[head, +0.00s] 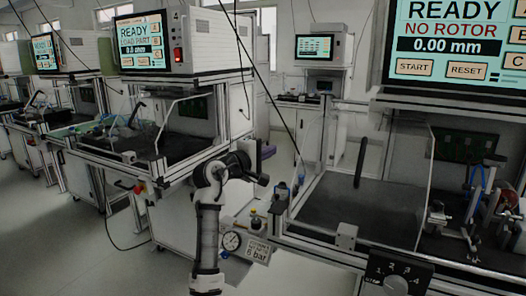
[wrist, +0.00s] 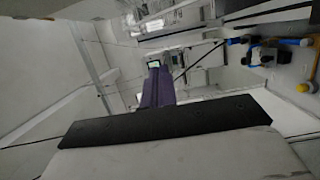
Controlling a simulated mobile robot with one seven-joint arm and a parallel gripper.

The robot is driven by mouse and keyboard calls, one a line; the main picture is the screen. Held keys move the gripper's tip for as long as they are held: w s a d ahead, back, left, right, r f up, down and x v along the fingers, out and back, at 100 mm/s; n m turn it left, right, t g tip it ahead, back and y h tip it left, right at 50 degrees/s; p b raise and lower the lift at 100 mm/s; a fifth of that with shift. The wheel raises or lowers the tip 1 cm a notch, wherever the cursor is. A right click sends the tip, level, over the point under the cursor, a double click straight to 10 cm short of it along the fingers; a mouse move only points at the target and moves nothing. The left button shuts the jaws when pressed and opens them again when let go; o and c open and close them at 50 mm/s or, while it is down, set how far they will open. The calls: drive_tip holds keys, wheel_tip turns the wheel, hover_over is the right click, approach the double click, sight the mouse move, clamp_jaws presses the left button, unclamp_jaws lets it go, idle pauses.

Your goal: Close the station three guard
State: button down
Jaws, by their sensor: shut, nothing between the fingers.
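My gripper (head: 263,179) is at the end of my raised arm, in the gap between the middle-left station and the right station, in the head view. It is small there; it is shut and empty, apart from both stations' guards. The right station has a clear guard panel (head: 416,170), with a black upright handle (head: 361,162) left of it. The middle-left station has a clear framed guard (head: 186,108) and a slanted black handle (head: 139,115). In the wrist view a dark bar (wrist: 155,120) crosses the foreground.
The right screen (head: 457,38) reads READY, NO ROTOR, 0.00 mm. The middle-left screen (head: 140,40) reads READY, LOAD PART. A further station (head: 313,55) stands behind. Floor at lower left is clear.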

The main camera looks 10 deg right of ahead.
drive_tip(key=w+d+p, duration=0.1)
drive_tip(key=d+p, duration=0.1)
drive_tip(key=d, duration=0.5)
drive_tip(key=shift+w, duration=0.3)
drive_tip(key=shift+d, duration=0.2)
